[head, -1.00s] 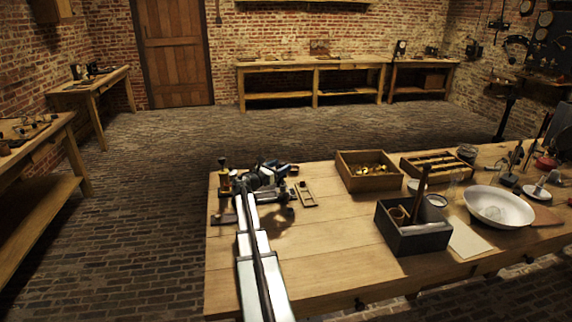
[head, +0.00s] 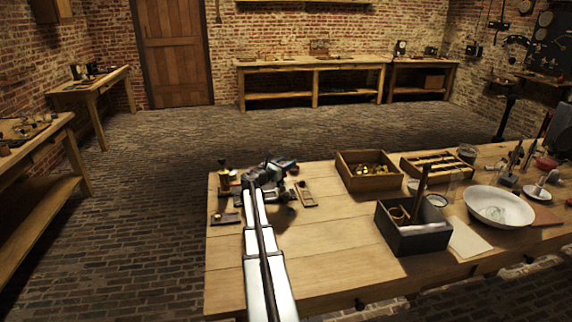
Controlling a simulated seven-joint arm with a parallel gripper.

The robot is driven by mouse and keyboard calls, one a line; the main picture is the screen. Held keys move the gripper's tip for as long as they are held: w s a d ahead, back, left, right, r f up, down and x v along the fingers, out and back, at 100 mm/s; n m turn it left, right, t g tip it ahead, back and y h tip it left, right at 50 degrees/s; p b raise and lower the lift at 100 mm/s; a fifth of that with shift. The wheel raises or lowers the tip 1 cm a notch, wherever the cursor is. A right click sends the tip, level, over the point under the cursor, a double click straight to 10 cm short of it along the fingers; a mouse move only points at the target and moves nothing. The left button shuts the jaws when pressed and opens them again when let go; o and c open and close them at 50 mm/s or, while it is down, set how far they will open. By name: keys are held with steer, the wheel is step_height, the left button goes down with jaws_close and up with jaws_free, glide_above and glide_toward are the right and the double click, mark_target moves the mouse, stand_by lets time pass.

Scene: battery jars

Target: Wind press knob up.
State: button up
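A small press with a dark knob (head: 222,163) on top and a brass-coloured body (head: 223,178) stands at the far left corner of the workbench (head: 300,255). My arm reaches from the front edge of the bench toward that corner. My gripper (head: 262,172) is at the arm's far end, to the right of the press. The gripper is small and dark here, and its fingers cannot be made out. I cannot tell whether it touches any part of the press.
A small wooden piece (head: 305,194) lies right of my gripper. A box with brass parts (head: 367,171), a divided tray (head: 437,163), a dark box (head: 412,235) and a white bowl (head: 499,207) stand farther right. The front middle of the bench is clear.

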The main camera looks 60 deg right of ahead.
steer(key=c, duration=0.5)
steer(key=shift+o, duration=0.2)
steer(key=shift+t, duration=0.4)
steer(key=shift+w+r+n+t+y, duration=0.1)
steer(key=shift+w+n+t+y, duration=0.1)
steer(key=shift+n+t, duration=1.05)
steer(key=shift+w+f+n+t+y, duration=0.15)
steer(key=shift+n+t, duration=0.6)
steer(key=shift+t, duration=0.85)
steer(key=shift+w+r+n+t+y, duration=0.15)
steer(key=shift+n+t+y, duration=0.1)
steer(key=shift+n+t, duration=1)
steer(key=shift+w+r+n+t, duration=0.2)
steer(key=shift+n+t, duration=0.05)
steer(key=shift+t, duration=0.65)
steer(key=shift+a+f+n+t+y, duration=0.15)
steer(key=shift+f+n+t+y, duration=0.1)
steer(key=shift+n+t+y, duration=0.25)
steer(key=shift+f, duration=0.1)
steer(key=o, duration=1)
steer(key=shift+c, duration=0.2)
